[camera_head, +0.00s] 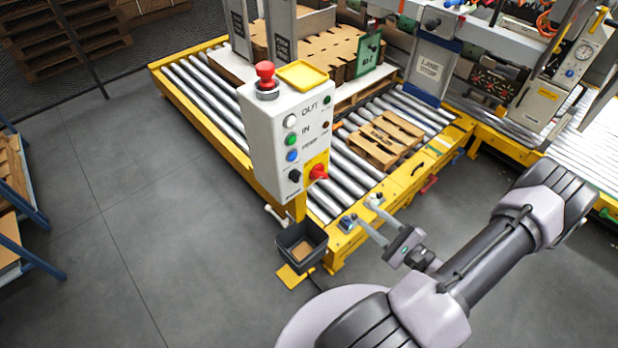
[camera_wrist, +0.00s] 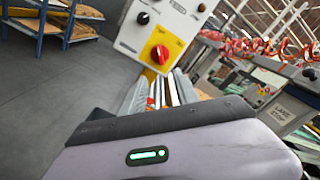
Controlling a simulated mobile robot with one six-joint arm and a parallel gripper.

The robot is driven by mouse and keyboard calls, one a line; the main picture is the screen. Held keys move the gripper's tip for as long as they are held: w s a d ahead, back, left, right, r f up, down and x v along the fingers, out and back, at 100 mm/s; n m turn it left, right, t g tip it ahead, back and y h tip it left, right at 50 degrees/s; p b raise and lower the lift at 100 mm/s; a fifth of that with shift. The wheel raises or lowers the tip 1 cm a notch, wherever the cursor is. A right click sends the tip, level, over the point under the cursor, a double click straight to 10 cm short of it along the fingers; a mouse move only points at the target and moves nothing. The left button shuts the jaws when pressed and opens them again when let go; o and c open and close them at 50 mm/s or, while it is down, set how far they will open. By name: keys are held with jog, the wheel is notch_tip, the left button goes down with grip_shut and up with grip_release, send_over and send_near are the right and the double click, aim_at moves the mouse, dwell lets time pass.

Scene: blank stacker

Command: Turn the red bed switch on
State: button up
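The white control box (camera_head: 262,150) stands on a yellow post at the near end of the roller bed. A red rotary switch (camera_head: 318,172) sits on a yellow plate low on its right-hand face. In the wrist view the same red switch (camera_wrist: 160,54) shows on its yellow plate, above and ahead of the wrist housing. Which setting its knob points to cannot be read. My gripper (camera_head: 360,211) is open and empty, below and to the right of the switch and apart from it. Its two fingers point up and left, toward the box and the bed's end.
A red mushroom button (camera_head: 265,73) tops the box. A black selector knob (camera_head: 294,175) is left of the switch. A black bin (camera_head: 301,247) hangs below. The yellow bed frame (camera_head: 400,187) carries a wooden pallet (camera_head: 384,138). Grey floor (camera_head: 140,215) is clear at left.

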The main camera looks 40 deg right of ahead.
aim_at(323, 177)
jog(key=w, duration=0.5)
jog(key=w+b, duration=0.1)
jog(key=w, duration=0.5)
jog(key=w+a+b, duration=0.1)
jog(key=w, duration=0.5)
grip_shut()
